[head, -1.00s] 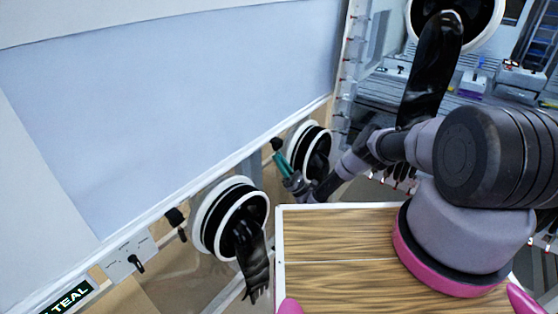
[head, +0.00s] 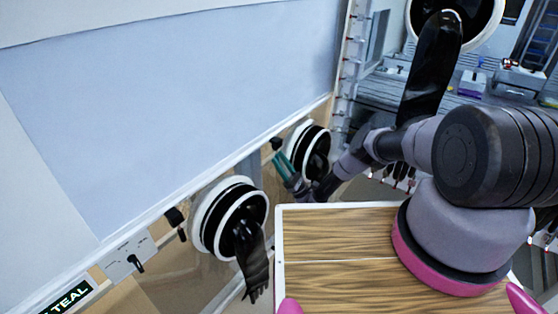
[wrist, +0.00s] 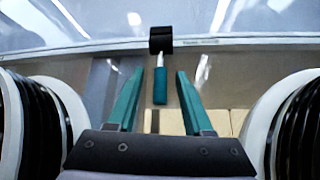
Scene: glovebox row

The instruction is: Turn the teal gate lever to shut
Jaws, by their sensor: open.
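The gate lever shows in the wrist view as a black pivot block (wrist: 161,40) with a thin metal shaft and a teal handle (wrist: 160,86) extending toward me. My gripper (wrist: 159,74) is open. Its two teal fingers stand on either side of the handle, with a visible gap on each side. In the head view my gripper (head: 282,160) is small and far out, just below the black pivot (head: 276,143) on the cabinet's lower edge. The lever's handle is hard to tell from my fingers there.
Black-ringed glove ports flank the lever: one (head: 207,218) with a hanging glove, one (head: 297,137) beyond. A second black pivot (head: 174,216) sits nearer. A small knob panel (head: 126,258) and a sign reading TEAL (head: 68,298) are at lower left. The large window (head: 180,110) lies above.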

